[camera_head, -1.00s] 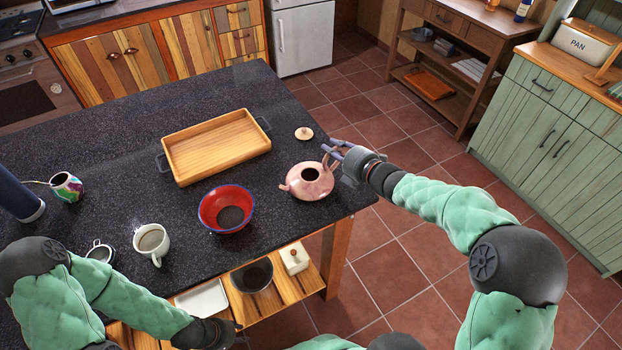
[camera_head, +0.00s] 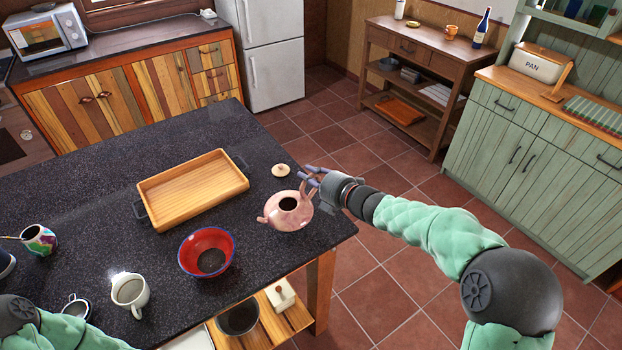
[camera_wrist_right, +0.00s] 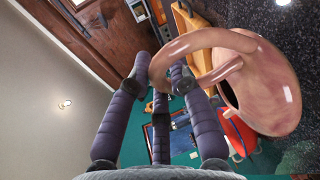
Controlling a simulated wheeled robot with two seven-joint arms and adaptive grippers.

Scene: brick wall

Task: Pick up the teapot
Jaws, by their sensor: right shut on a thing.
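The pink teapot (camera_head: 288,212) stands without its lid near the right edge of the dark speckled counter, its round top opening showing. My right gripper (camera_head: 310,182) reaches in from the right and is shut on the teapot's handle. In the right wrist view the fingers (camera_wrist_right: 163,80) close around the looped handle, and the teapot body (camera_wrist_right: 262,85) fills the right side. The teapot's lid (camera_head: 281,170) lies on the counter just behind it. My left gripper is out of view; only part of that arm shows at the lower left.
A wooden tray (camera_head: 160,208) lies left of the teapot. A red and blue bowl (camera_head: 225,240), a white mug (camera_head: 142,303) and a painted pot (camera_head: 40,240) stand farther left. A shelf under the counter holds a dark pot (camera_head: 240,318). Open floor lies to the right.

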